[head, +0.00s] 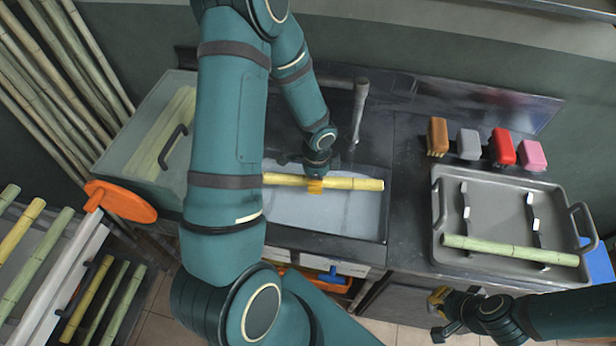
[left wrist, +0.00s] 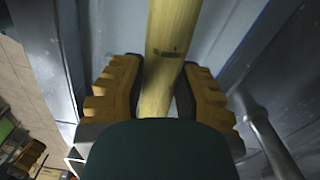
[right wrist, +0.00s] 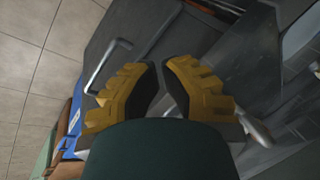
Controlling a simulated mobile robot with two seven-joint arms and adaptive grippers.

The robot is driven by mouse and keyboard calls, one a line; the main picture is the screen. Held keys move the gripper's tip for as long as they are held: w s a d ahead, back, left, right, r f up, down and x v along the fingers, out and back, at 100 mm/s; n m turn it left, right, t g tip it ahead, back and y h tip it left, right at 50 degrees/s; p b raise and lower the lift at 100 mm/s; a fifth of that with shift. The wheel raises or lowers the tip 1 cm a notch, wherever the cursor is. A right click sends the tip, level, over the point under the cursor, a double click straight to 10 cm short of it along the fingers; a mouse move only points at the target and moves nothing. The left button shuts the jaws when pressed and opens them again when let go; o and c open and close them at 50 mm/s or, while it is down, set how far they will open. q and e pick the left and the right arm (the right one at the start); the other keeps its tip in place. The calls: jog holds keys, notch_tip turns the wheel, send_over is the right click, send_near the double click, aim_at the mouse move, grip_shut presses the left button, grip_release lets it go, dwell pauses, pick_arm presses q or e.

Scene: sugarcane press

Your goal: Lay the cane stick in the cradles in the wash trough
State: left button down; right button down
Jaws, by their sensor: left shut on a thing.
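The yellow cane stick (head: 352,183) lies level across the wash trough (head: 384,215), a light basin in the dark counter. My left gripper (head: 316,186) is shut on the stick near the middle of its visible length. The stick also shows between the fingers in the left wrist view (left wrist: 165,50). My left arm hides its left end, and I cannot tell its height above the trough floor. I cannot make out cradles in the trough. My right gripper (head: 440,310) is empty, low in front of the counter; its fingertips nearly meet in the right wrist view (right wrist: 162,75).
A tap (head: 358,105) rises behind the trough. A glass-lidded bin (head: 135,130) and an orange paddle (head: 120,200) are left.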

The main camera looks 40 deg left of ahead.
pick_arm(q)
jog(key=shift+s+a+f+m, duration=0.1)
jog(key=shift+s+a+m, duration=0.15)
jog(key=shift+a, duration=0.25)
jog(key=shift+s+a+f+m, duration=0.1)
jog(key=shift+a+m, duration=0.25)
jog(key=shift+a, duration=0.15)
jog(key=shift+a+f, duration=0.1)
jog(key=shift+f, duration=0.05)
notch_tip(320, 180, down, 10)
jog(key=b, duration=0.8)
jog(key=shift+r, duration=0.25)
jog(key=shift+f+b, duration=1.35)
jog(key=shift+f, duration=0.2)
grip_release()
